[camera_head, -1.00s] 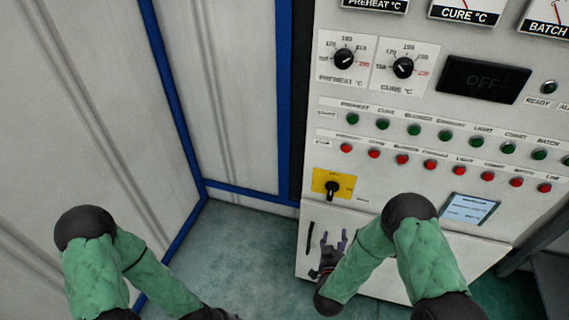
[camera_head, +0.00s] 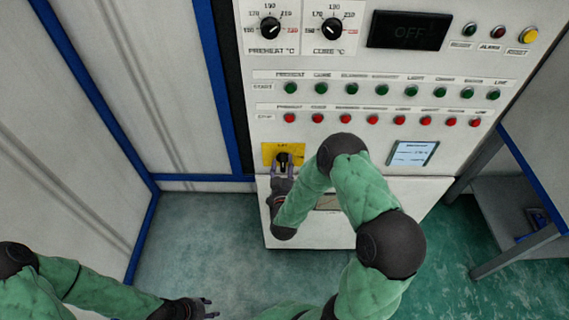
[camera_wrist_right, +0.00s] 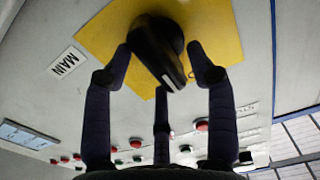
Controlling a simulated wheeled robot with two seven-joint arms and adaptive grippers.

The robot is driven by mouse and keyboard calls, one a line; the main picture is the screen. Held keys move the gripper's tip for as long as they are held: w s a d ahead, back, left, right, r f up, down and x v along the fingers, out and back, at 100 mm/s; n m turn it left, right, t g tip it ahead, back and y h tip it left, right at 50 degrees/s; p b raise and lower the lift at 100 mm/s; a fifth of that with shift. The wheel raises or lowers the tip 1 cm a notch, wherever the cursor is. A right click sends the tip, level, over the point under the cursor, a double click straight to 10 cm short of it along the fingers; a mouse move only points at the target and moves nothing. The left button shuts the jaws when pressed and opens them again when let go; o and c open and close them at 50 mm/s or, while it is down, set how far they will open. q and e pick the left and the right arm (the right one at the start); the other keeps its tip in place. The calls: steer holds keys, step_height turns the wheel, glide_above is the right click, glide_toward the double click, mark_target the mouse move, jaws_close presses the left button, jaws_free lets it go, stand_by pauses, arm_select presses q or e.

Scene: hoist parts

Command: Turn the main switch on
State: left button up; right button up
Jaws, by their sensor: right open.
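The main switch is a black rotary knob (camera_head: 283,158) on a yellow plate (camera_head: 268,151) at the cabinet's lower left. My right gripper (camera_head: 282,173) is at the switch, with its fingers open. In the right wrist view, the black knob (camera_wrist_right: 158,50) sits between the spread fingertips of my right gripper (camera_wrist_right: 165,75), and its handle tilts toward lower right. A third finger lies below the knob. The "MAIN" label (camera_wrist_right: 67,61) is beside the yellow plate (camera_wrist_right: 225,30). My left gripper (camera_head: 208,307) is low in the head view, away from the cabinet, fingers apart and empty.
Rows of green (camera_head: 382,90) and red buttons (camera_head: 372,120) are above the switch. A small screen (camera_head: 413,153) is right of my right arm. Green floor (camera_head: 220,225) is open at left.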

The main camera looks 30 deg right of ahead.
steer(key=shift+w+d, duration=0.35)
steer(key=shift+w, duration=0.25)
jaws_close()
